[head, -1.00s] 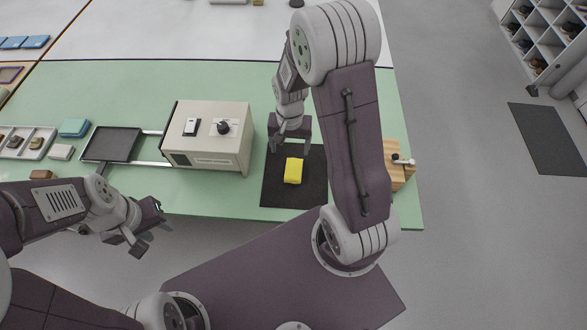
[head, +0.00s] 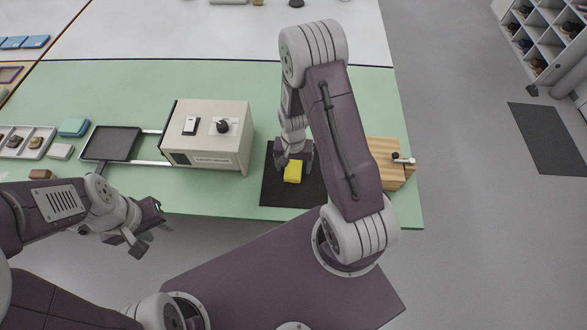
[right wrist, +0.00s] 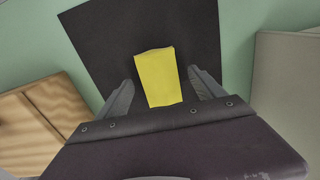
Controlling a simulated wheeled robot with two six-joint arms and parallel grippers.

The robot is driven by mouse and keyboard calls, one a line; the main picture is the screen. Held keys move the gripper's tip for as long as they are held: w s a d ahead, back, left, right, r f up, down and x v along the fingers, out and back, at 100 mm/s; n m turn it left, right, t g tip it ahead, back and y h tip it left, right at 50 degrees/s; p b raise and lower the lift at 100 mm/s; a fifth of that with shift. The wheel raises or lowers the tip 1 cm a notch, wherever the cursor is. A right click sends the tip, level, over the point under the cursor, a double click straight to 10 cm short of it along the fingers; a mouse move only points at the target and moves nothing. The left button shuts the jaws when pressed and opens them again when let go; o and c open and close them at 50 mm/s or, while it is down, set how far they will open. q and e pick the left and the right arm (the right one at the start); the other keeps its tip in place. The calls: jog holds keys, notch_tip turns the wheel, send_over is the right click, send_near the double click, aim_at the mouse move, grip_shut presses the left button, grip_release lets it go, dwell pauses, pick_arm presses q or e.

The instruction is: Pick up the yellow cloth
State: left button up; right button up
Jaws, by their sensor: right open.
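The yellow cloth (head: 292,172) is a small folded block lying on a black mat (head: 285,196) on the green table. My right gripper (head: 294,158) is open just above the cloth in the head view. In the right wrist view the cloth (right wrist: 157,76) lies between the two fingers of the right gripper (right wrist: 163,88), with a gap on either side. Whether the fingers reach down to the mat I cannot tell. My left gripper (head: 147,234) hangs in front of the table's edge at the left, away from the cloth, with its fingers apart and nothing between them.
A beige box with a knob (head: 209,136) stands left of the mat, with a dark tray (head: 112,144) on rails beside it. A wooden block (head: 389,158) stands to the right.

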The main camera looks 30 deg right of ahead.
aim_at(293, 168)
jog(key=shift+r, duration=0.1)
jog(key=c, duration=1.6)
jog(key=shift+o, duration=0.2)
notch_tip(293, 168, up, 4)
jog(key=shift+r, duration=0.1)
jog(key=s+d+r, duration=0.5)
jog(key=s+r, duration=0.1)
jog(key=s, duration=0.4)
jog(key=shift+s+d+r+p, duration=0.2)
jog(key=shift+s+r+p, duration=0.05)
jog(key=shift+r+p, duration=0.15)
